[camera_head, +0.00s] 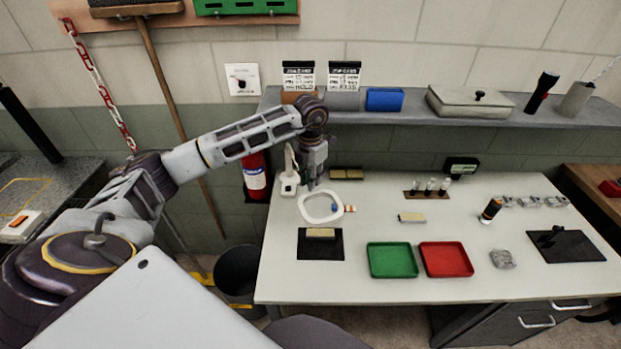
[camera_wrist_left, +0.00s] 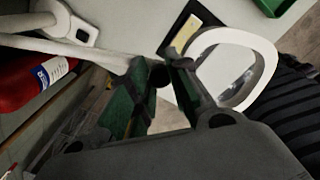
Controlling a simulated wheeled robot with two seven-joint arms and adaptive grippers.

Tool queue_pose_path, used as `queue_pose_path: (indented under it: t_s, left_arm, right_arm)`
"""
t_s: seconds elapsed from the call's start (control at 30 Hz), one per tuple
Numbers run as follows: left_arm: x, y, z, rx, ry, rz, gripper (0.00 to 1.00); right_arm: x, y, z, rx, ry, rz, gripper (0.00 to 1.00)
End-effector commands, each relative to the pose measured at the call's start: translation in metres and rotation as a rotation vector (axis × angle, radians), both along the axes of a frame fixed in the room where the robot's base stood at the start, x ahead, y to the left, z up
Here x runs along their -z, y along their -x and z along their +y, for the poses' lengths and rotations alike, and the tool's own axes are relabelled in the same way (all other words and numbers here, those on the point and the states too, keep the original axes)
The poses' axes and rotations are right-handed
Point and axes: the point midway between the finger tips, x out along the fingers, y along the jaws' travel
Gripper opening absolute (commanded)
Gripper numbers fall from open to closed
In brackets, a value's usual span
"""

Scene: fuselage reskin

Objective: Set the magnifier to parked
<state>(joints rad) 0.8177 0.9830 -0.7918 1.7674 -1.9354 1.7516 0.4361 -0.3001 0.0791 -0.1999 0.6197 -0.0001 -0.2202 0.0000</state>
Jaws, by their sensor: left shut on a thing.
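The magnifier has a white ring-shaped head (camera_head: 320,207) and a white upright stand (camera_head: 289,178) at the back left of the workbench. In the left wrist view its ring (camera_wrist_left: 268,62) is at the upper right and its pale arm (camera_wrist_left: 100,50) runs in from the left to my fingers. My left gripper (camera_head: 314,186) points down at the back edge of the ring. In the wrist view its fingertips (camera_wrist_left: 168,66) are shut on the magnifier beside the ring; the exact contact is partly hidden. My right gripper is not in view.
A black mat (camera_head: 307,250) with a yellowish block lies in front of the ring. Green (camera_head: 392,272) and red (camera_head: 447,272) trays lie to the right. A fire extinguisher (camera_head: 256,178) is left of the stand; a shelf (camera_head: 420,114) runs above the bench.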

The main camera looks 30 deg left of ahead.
Motion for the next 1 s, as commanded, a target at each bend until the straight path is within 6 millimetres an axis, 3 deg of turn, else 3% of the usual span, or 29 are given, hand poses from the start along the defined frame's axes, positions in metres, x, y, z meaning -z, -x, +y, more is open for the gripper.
queue_pose_path:
  t_s: [0.37,1.0]
  left_arm:
    - [0.0,-0.008,-0.005,-0.032,0.001,-0.002,0.0]
    - [-0.001,-0.06,-0.033,-0.259,0.002,-0.004,0.0]
  right_arm:
    - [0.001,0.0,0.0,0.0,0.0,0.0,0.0]
    - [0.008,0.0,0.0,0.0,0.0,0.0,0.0]
